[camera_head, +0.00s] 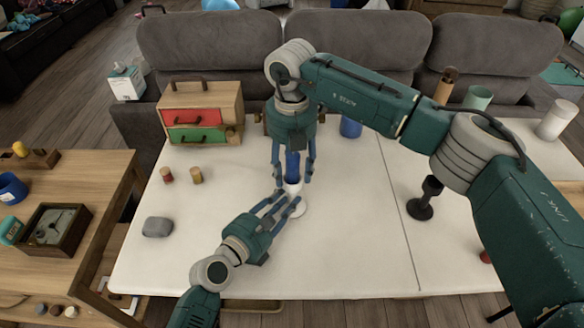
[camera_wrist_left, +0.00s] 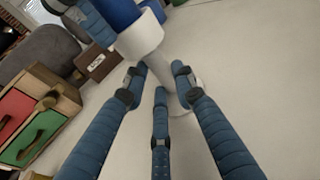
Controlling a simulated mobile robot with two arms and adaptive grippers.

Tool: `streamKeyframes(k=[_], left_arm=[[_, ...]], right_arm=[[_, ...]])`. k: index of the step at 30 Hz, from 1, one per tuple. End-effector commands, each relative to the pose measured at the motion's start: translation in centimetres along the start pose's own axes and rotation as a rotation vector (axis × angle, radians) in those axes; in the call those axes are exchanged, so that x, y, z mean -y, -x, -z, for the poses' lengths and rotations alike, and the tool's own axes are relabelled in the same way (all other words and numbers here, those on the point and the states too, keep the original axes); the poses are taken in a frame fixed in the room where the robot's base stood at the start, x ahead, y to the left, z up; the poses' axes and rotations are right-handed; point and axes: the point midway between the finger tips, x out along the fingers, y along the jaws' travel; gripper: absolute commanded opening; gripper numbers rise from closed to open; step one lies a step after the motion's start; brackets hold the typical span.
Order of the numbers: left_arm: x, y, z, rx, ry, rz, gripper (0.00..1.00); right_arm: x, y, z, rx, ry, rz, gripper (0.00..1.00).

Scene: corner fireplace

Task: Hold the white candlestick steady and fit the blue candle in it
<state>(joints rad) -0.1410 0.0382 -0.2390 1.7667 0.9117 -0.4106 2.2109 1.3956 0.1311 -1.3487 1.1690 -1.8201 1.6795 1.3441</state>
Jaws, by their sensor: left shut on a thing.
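The white candlestick (camera_head: 299,211) stands on the white table, its cup showing large in the left wrist view (camera_wrist_left: 141,38). My left gripper (camera_head: 284,204) is shut on its stem from the lower left. The blue candle (camera_head: 293,166) stands upright with its lower end in the candlestick's cup; it also shows in the left wrist view (camera_wrist_left: 122,12). My right gripper (camera_head: 294,172) points straight down from above, its fingers spread on both sides of the candle and cup, with a gap visible beside the candle. The candle's top is hidden by the right gripper's palm.
A wooden drawer box (camera_head: 240,105) with red and green drawers stands at the back left. Two small cylinders (camera_head: 196,176) and a grey stone (camera_head: 157,227) lie left. A blue cup (camera_head: 351,127) stands behind, a black candlestick (camera_head: 421,206) right. The front middle is clear.

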Motion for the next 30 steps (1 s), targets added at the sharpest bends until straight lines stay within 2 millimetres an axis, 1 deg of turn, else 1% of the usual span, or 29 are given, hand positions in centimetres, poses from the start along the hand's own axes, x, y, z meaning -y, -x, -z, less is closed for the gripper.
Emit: streamKeyframes(k=[5, 8, 11, 18, 21, 25, 30], left_arm=[[0.0, 0.0, 0.0, 0.001, 0.0, 0.0, 0.0], [0.0, 0.0, 0.0, 0.001, 0.0, 0.0, 0.0], [0.0, 0.0, 0.0, 0.0, 0.0, 0.0, 0.0], [0.0, 0.0, 0.0, 0.001, 0.0, 0.0, 0.0], [0.0, 0.0, 0.0, 0.001, 0.0, 0.0, 0.0], [0.0, 0.0, 0.0, 0.001, 0.0, 0.0, 0.0], [0.0, 0.0, 0.0, 0.001, 0.0, 0.0, 0.0]], right_arm=[[0.0, 0.1, 0.0, 0.0, 0.0, 0.0, 0.47], [-0.1, 0.8, 0.0, 0.001, 0.0, -0.002, 0.47], [-0.1, 2.4, -0.1, 0.003, 0.0, -0.002, 0.47], [-0.1, 7.6, -0.1, 0.003, -0.001, -0.002, 0.47], [-0.1, 9.5, 0.0, 0.002, 0.001, -0.002, 0.47], [-0.1, 11.1, -0.1, 0.002, 0.0, 0.0, 0.47], [0.0, 11.9, 0.0, -0.001, 0.001, 0.0, 0.47]])
